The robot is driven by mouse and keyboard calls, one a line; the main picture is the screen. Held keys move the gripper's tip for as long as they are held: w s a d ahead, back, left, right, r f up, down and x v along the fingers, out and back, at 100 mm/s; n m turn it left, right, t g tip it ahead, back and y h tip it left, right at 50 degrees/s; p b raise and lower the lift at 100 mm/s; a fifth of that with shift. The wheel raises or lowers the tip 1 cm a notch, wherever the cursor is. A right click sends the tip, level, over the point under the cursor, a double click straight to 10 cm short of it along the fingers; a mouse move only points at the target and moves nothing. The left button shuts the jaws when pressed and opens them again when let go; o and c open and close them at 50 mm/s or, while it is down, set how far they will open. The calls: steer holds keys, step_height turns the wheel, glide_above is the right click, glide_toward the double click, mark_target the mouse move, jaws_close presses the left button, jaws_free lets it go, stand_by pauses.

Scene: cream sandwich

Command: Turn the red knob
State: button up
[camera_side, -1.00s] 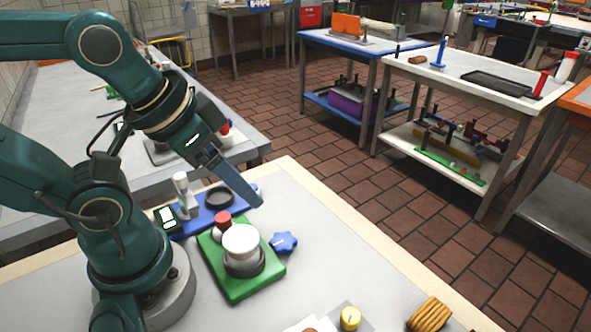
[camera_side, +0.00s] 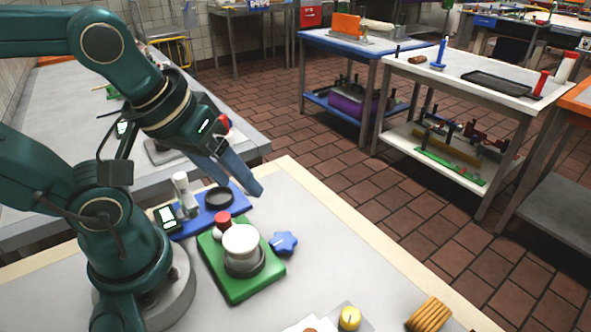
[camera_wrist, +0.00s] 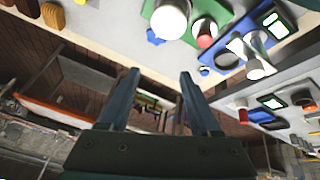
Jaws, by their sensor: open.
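The red knob (camera_side: 222,218) stands on a white part at the back corner of a green board (camera_side: 240,289). A white round piece (camera_side: 241,239) on a dark grey base sits beside it on that board. The red knob also shows near the top of the wrist view (camera_wrist: 205,41). My gripper (camera_side: 250,192) is open and empty, raised above the table behind and to the right of the knob. Its two fingers show apart in the wrist view (camera_wrist: 158,74), with nothing between them. It is not touching the knob.
A blue star-shaped piece (camera_side: 284,242) lies right of the green board. Behind it is a blue board (camera_side: 240,204) with a black ring and a silver post (camera_side: 182,190). A yellow knob (camera_side: 350,317) and ridged biscuits (camera_side: 429,314) are at the front. The table's right middle is clear.

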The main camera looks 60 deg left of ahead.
steer(key=a+n+g, duration=0.1)
steer(key=n, duration=0.4)
steer(key=n+g+y, duration=0.4)
steer(key=n+g, duration=0.1)
steer(key=n, duration=0.7)
glide_above(222, 217)
steer(key=d, duration=0.2)
step_height(222, 217, down, 5)
steer(key=shift+w+d+f+m+g, duration=0.1)
steer(key=shift+w+f+m+g, duration=0.1)
steer(key=shift+f, duration=0.25)
steer(key=shift+w+f+m+g, duration=0.1)
steer(key=shift+w+f+m, duration=0.1)
steer(key=shift+f, duration=0.2)
steer(key=shift+x, duration=2.35)
jaws_close()
